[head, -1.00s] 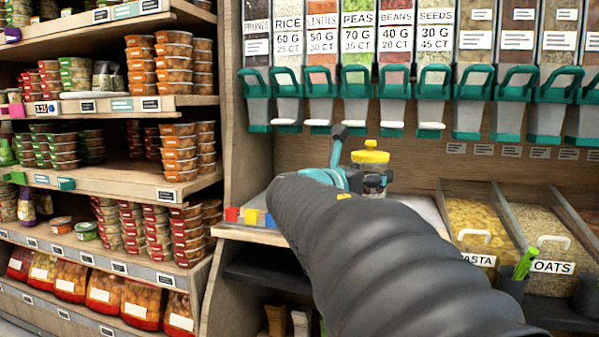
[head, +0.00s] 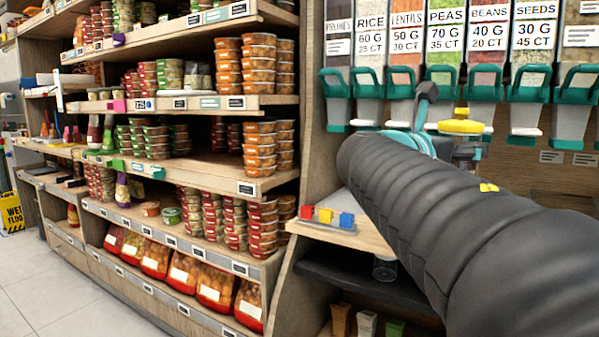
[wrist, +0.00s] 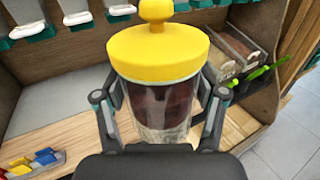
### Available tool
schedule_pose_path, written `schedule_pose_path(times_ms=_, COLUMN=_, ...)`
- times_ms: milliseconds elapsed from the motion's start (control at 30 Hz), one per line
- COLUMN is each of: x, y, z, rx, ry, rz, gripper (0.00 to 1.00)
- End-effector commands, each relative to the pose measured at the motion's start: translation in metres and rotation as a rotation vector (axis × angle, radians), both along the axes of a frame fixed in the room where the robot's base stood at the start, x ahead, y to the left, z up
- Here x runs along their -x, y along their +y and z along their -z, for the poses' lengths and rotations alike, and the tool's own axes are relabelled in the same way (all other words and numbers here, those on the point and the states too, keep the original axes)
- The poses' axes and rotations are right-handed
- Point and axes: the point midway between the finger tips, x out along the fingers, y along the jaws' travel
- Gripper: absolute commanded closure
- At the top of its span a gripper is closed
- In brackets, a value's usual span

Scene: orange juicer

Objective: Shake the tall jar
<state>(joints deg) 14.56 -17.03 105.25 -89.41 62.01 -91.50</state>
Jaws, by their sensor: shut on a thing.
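The tall jar (wrist: 160,105) has clear walls, a yellow lid with a round knob, and dark contents. It stands between the two fingers of my gripper (wrist: 160,122) in the wrist view, and the gripper is shut on it. In the head view, the jar's yellow lid (head: 461,124) shows above my arm, in front of the dispensers. My arm hides most of the jar's body and much of the gripper there. The jar appears held above the wooden counter.
A row of dispensers with green handles (head: 444,85) hangs behind the jar. Small red, yellow and blue blocks (head: 327,216) sit at the counter's left end. Shelves of stacked tubs (head: 260,150) stand to the left. Open floor (head: 85,300) shows at lower left.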

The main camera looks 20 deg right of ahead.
Motion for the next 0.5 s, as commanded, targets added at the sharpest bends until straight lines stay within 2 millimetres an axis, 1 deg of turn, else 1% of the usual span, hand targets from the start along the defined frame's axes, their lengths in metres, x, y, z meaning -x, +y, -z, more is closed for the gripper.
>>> schedule_pose_path(times_ms=33, x=-0.001, y=0.0, z=-0.002, rx=-0.003, ry=0.004, rz=0.0, gripper=0.71)
schedule_pose_path(times_ms=67, x=-0.001, y=0.0, z=0.006, rx=-0.005, ry=0.009, rz=0.0, gripper=0.71)
schedule_pose_path(times_ms=100, x=-0.001, y=0.0, z=0.026, rx=-0.005, ry=0.017, rz=0.0, gripper=0.71)
schedule_pose_path(times_ms=133, x=-0.001, y=0.0, z=0.042, rx=-0.006, ry=0.019, rz=0.0, gripper=0.71)
schedule_pose_path(times_ms=167, x=-0.001, y=0.0, z=0.054, rx=-0.005, ry=0.019, rz=0.0, gripper=0.71)
schedule_pose_path(times_ms=200, x=-0.001, y=0.0, z=0.061, rx=-0.003, ry=0.013, rz=0.0, gripper=0.71)
schedule_pose_path(times_ms=233, x=-0.001, y=0.0, z=0.061, rx=-0.002, ry=0.01, rz=0.0, gripper=0.71)
schedule_pose_path(times_ms=267, x=-0.001, y=0.0, z=0.053, rx=-0.001, ry=0.002, rz=0.0, gripper=0.71)
schedule_pose_path(times_ms=300, x=-0.001, y=0.0, z=0.031, rx=0.0, ry=-0.006, rz=0.0, gripper=0.71)
schedule_pose_path(times_ms=333, x=0.0, y=0.0, z=0.015, rx=0.0, ry=-0.007, rz=0.0, gripper=0.71)
schedule_pose_path(times_ms=400, x=-0.001, y=0.0, z=-0.002, rx=-0.002, ry=-0.001, rz=0.0, gripper=0.71)
schedule_pose_path(times_ms=433, x=-0.001, y=0.0, z=-0.002, rx=-0.003, ry=0.004, rz=0.0, gripper=0.71)
schedule_pose_path(times_ms=467, x=-0.001, y=0.0, z=0.006, rx=-0.004, ry=0.009, rz=0.0, gripper=0.71)
schedule_pose_path(times_ms=500, x=-0.001, y=0.0, z=0.026, rx=-0.005, ry=0.017, rz=0.0, gripper=0.71)
